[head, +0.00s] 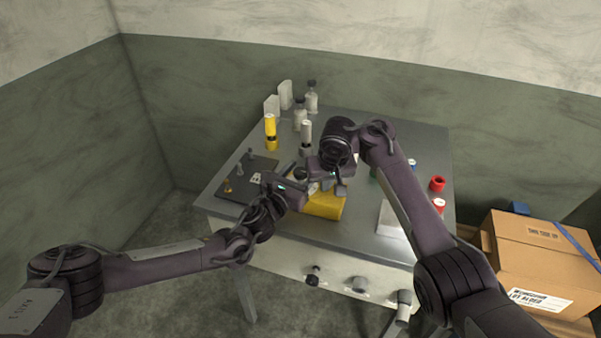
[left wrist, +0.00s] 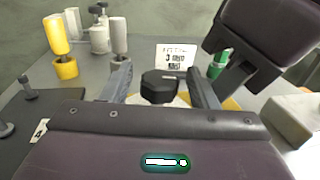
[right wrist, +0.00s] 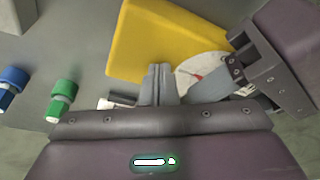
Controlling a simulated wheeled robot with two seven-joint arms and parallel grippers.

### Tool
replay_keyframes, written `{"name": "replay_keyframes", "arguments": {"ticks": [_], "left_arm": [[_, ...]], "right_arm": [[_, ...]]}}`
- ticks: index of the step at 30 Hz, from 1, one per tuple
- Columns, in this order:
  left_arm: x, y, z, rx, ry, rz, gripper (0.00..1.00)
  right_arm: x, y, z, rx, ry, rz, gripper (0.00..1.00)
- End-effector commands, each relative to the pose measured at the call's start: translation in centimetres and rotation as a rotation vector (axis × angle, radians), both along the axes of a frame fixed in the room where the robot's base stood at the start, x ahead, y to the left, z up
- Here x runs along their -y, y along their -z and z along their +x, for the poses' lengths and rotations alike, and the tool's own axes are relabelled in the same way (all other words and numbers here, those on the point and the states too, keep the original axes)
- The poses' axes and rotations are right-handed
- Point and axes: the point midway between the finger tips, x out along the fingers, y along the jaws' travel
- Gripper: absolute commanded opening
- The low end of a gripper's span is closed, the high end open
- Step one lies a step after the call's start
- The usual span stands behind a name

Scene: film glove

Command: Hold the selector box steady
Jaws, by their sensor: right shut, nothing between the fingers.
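The yellow selector box (head: 325,208) sits on the grey table, partly hidden by both hands. It fills the top of the right wrist view (right wrist: 160,45), with a white dial and red mark (right wrist: 195,75) on it. A black knob (left wrist: 160,87) stands up from the dial in the left wrist view. My left gripper (left wrist: 160,80) is open, one finger on each side of the knob, with small gaps showing. My right gripper (right wrist: 158,85) is shut and empty beside the box; I cannot tell whether its fingertips touch it.
A yellow-and-white cylinder (head: 270,132), a grey one (head: 306,138) and bottles (head: 311,98) stand at the back. A dark panel with small posts (head: 240,185) lies left. A red ring (head: 437,184) and a white block (head: 392,218) are right. A cardboard box (head: 540,260) stands beside the table.

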Motion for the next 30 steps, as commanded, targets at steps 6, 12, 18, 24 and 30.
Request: {"name": "replay_keyframes", "arguments": {"ticks": [6, 12, 18, 24, 30], "left_arm": [[-0.02, 0.1, -0.02, 0.0, 0.0, 0.0, 0.24], [0.01, 0.11, -0.05, 0.0, -0.002, 0.0, 0.11], [0.2, 0.14, -0.1, 0.001, -0.042, -0.003, 0.11], [0.3, 0.13, -0.11, 0.001, -0.155, -0.005, 0.11], [0.36, 0.11, -0.08, 0.0, -0.299, -0.005, 0.11]], "right_arm": [[0.17, 0.92, -0.38, -0.016, 0.0, -0.007, 0.0], [0.16, 0.92, -0.37, -0.016, 0.0, -0.007, 0.0], [0.16, 0.92, -0.37, -0.016, 0.001, -0.006, 0.0], [0.14, 0.91, -0.38, -0.016, 0.0, -0.005, 0.0], [0.13, 0.91, -0.38, -0.016, 0.0, -0.005, 0.0]]}}
